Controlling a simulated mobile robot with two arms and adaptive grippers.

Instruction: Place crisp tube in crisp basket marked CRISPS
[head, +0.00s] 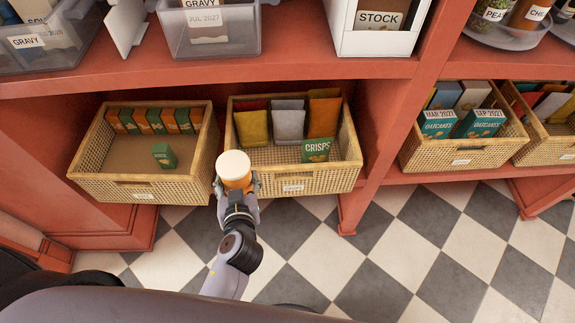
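The crisp tube (236,177) is orange with a white lid and stands roughly upright in my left gripper (237,186). The gripper's fingers are closed around its sides. The tube is at the front left corner of the middle wicker basket (311,182), near the gap beside the left basket. I cannot tell whether it touches the rim. A green piece reading CRISPS (317,149) stands inside this basket at the front right. Yellow, grey and orange packets (289,123) fill its back, with bare floor in front. My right gripper is not in view.
The left wicker basket (136,188) holds a row of small boxes and one loose green box (165,155). A red shelf (290,69) with bins overhangs the baskets. A red upright (390,125) separates them from the oatcakes basket (463,160). Checkered floor lies in front.

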